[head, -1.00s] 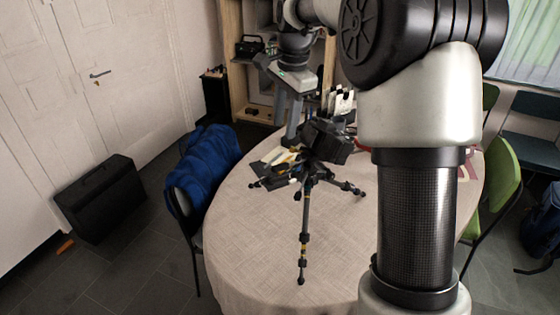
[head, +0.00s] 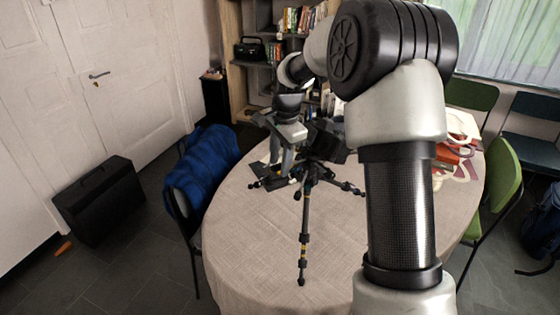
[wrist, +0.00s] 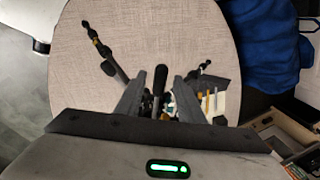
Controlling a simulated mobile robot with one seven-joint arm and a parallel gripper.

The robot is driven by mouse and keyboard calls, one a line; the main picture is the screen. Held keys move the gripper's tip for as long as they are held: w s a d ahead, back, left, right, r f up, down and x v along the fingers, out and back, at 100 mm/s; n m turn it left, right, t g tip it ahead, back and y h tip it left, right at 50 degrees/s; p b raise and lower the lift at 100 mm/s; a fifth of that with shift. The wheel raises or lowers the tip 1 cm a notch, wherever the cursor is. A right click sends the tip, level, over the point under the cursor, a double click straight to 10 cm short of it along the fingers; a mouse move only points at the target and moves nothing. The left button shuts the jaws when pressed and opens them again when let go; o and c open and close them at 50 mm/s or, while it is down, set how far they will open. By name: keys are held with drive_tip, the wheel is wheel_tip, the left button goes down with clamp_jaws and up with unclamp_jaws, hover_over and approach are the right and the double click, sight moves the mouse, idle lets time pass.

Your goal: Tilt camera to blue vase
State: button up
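A black camera (head: 326,143) sits on a tripod (head: 304,225) standing on the round table. My arm partly hides the camera in the head view. My gripper (head: 280,165) points down just left of the camera, beside the tripod head. In the wrist view my gripper (wrist: 160,76) is open, and a dark tripod handle (wrist: 160,84) shows between its fingers. I cannot tell whether either finger touches it. Tripod legs (wrist: 98,42) spread over the cloth in the wrist view. I cannot make out a blue vase in either view.
The table (head: 245,240) has a beige cloth and is clear at the front. A chair with a blue jacket (head: 205,165) stands left. Red items (head: 452,158) lie at the table's right, near a green chair (head: 500,185). A black case (head: 100,200) stands on the floor.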

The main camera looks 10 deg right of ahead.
clamp_jaws()
drive_tip(key=shift+a+f+h+b, duration=0.1)
drive_tip(key=shift+f+h+b, duration=0.2)
drive_tip(key=shift+b, duration=0.1)
unclamp_jaws()
drive_tip(key=shift+r, duration=0.15)
drive_tip(key=s+r+p, duration=0.1)
drive_tip(key=s+r, duration=0.2)
drive_tip(key=r, duration=1.4)
drive_tip(key=shift+p, duration=0.4)
